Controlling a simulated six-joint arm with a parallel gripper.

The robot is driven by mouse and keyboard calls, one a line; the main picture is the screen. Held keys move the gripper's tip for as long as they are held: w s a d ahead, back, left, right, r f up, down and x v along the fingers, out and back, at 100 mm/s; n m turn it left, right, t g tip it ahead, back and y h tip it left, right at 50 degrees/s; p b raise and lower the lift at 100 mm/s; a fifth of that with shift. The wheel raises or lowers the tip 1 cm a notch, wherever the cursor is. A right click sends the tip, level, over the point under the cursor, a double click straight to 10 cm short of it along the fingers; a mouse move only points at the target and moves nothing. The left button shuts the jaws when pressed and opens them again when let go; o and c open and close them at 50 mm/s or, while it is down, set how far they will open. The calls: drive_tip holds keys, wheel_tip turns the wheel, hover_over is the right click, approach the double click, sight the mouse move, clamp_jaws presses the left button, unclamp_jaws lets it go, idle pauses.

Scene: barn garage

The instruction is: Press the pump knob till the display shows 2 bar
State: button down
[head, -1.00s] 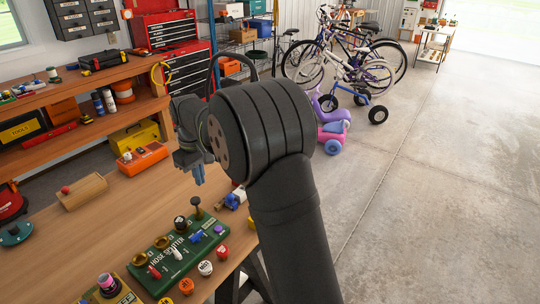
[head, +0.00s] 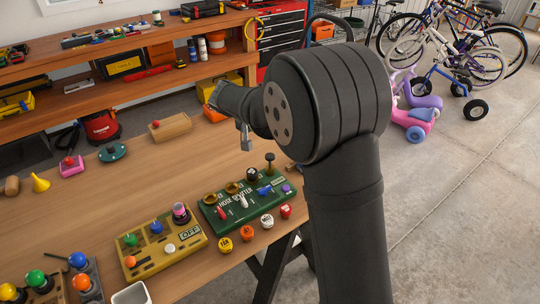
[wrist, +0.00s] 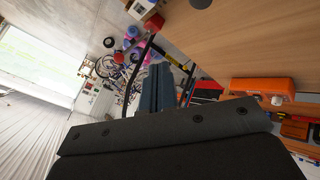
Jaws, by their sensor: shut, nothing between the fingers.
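A yellow box (head: 150,259) with a small display (head: 190,235) sits on the workbench; the reading is too small to be sure of. I cannot tell which one is the pump knob. My gripper (head: 246,139) is shut and empty above the bench, behind the green board, apart from the yellow box. Its fingers also show in the wrist view (wrist: 157,90).
A green hose splitter board (head: 245,212) stands just right of the yellow box, with several round caps in front. A wooden block (head: 170,127) and a green disc (head: 112,152) lie farther back. A white cup (head: 131,294) is at the front.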

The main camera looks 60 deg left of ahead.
sight(268, 157)
drive_tip(key=shift+s+a+r+t+y, duration=0.2)
drive_tip(key=shift+s+a+t+y, duration=0.05)
drive_tip(key=shift+a+t+y, duration=0.05)
drive_tip(key=shift+f, duration=0.1)
drive_tip(key=shift+f, duration=4.35)
drive_tip(key=shift+f, duration=0.35)
drive_tip(key=shift+f, duration=1.7)
drive_tip(key=shift+r, duration=2.1)
